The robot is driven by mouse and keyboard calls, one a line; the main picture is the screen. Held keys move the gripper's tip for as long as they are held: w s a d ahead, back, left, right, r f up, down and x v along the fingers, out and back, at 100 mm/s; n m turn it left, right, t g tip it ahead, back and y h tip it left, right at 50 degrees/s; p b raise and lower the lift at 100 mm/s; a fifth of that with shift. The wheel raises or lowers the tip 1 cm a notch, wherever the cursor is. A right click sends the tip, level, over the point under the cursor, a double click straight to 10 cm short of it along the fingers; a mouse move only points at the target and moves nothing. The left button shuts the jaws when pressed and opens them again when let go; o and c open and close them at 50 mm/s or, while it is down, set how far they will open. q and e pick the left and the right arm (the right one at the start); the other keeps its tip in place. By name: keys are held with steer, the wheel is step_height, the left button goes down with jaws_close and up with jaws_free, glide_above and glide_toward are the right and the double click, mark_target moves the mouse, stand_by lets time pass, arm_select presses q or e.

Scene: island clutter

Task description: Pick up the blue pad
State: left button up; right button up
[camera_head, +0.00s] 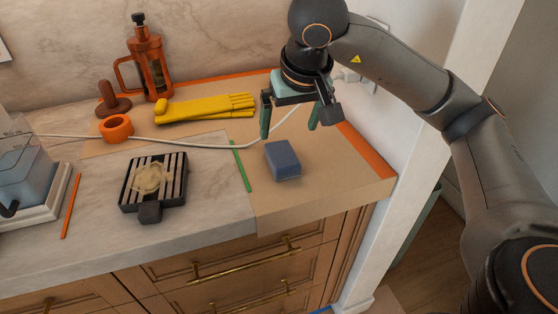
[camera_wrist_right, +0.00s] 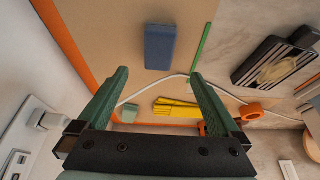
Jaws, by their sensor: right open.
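The blue pad (camera_head: 283,161) is a small blue block lying on the brown sheet near the right end of the counter in the head view. It also shows at the upper middle of the right wrist view (camera_wrist_right: 160,47), lying beyond the fingertips. My right gripper (camera_head: 289,128) is open with green fingers, above and behind the pad, apart from it. In the right wrist view the open fingers (camera_wrist_right: 160,75) have nothing between them that they touch. My left gripper is in neither view.
A green stick (camera_head: 241,166) lies just left of the pad. Yellow gloves (camera_head: 205,108), a white cable (camera_head: 190,144), an orange ring (camera_head: 116,128), an orange press (camera_head: 149,65) and a black slatted tray (camera_head: 130,196) lie or stand further left. The counter's front edge is near.

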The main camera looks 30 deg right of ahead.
mark_target(283, 153)
steer(key=x, duration=0.6)
steer(key=shift+w+f, duration=0.1)
steer(key=shift+f, duration=0.2)
steer(key=x, duration=0.5)
steer(key=shift+w+d+f, duration=0.1)
steer(key=shift+w+d, duration=0.1)
steer(key=shift+d, duration=0.05)
steer(key=shift+f+b, duration=0.25)
steer(key=shift+b, duration=0.15)
steer(key=c, duration=1.3)
